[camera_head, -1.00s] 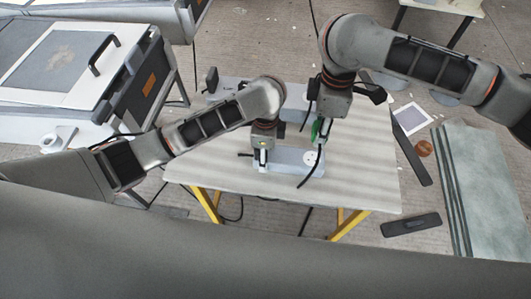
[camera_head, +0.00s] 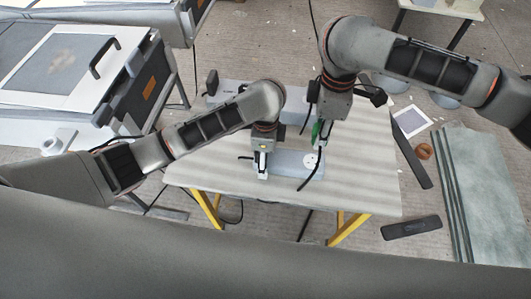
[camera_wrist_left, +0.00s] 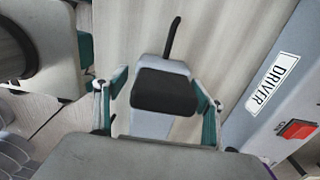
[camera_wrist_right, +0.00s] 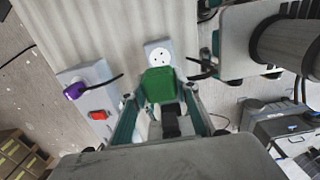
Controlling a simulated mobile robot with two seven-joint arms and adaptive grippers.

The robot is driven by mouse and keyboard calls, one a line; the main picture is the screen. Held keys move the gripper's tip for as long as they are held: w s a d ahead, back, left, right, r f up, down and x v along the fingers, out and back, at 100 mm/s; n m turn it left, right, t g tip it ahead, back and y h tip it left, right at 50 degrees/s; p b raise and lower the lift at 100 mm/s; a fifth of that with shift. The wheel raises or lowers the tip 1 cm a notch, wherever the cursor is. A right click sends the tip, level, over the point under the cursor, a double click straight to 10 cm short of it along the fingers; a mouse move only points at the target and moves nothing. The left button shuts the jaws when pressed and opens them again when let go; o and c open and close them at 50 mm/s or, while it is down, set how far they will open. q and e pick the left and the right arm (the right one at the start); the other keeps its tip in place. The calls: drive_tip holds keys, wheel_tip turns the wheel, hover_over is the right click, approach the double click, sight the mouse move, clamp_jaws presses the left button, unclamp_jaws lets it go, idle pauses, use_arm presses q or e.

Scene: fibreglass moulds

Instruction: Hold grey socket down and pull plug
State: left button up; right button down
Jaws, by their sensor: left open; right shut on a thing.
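The grey socket (camera_head: 288,160) lies on the table, its round white outlet face (camera_head: 309,160) bare at the right end. The holed face also shows in the right wrist view (camera_wrist_right: 158,55). My left gripper (camera_head: 262,172) is open, low over the socket's left end; in its wrist view a black block (camera_wrist_left: 165,93) sits between the fingers, with the socket's grey body (camera_wrist_left: 150,124) around it. My right gripper (camera_head: 320,146) is shut on the green plug (camera_wrist_right: 158,85), which is apart from the outlet. A black cable (camera_head: 308,180) hangs below it.
Behind stands a grey driver box with a red switch (camera_wrist_left: 298,129), partly hidden by my left arm. The right wrist view shows a purple plug (camera_wrist_right: 74,90) near a red switch. The table's right side (camera_head: 365,170) is clear.

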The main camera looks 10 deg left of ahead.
use_arm(q)
wheel_tip(320, 180, up, 10)
drive_tip(key=shift+w+r, duration=0.1)
drive_tip(key=shift+r, duration=0.85)
